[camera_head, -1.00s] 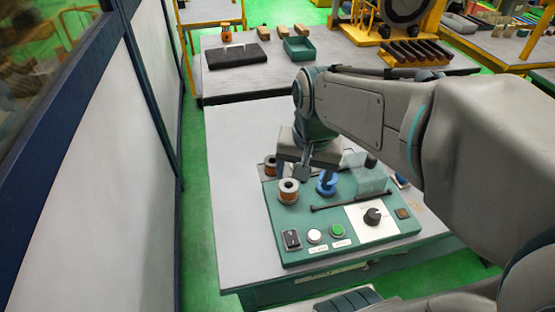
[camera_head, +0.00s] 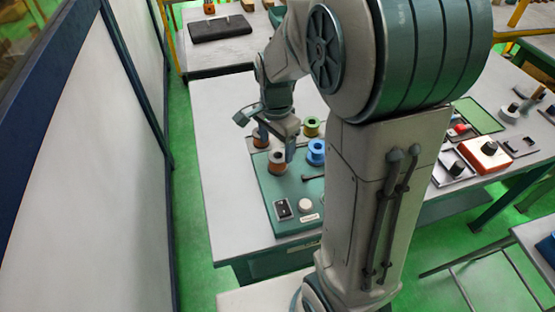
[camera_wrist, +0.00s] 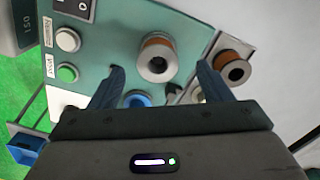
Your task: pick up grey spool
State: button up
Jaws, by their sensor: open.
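A spool with pale grey flanges and copper-orange winding (camera_wrist: 157,58) stands on the green panel in the wrist view. It also shows in the head view (camera_head: 277,161). I cannot tell for sure which one is called grey. My gripper (camera_wrist: 160,76) is open and empty, its fingertips apart on either side of the first spool's near side in the picture. In the head view my gripper (camera_head: 288,150) is beside that spool.
A blue spool (camera_head: 316,150) and a green spool (camera_head: 312,126) stand close to the right of my gripper. The table's left side (camera_head: 220,170) is clear.

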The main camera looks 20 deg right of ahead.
aim_at(277, 159)
notch_tip(277, 159, down, 6)
jog(key=shift+s+r, duration=0.15)
dwell(0.3)
jog(key=c, duration=1.1)
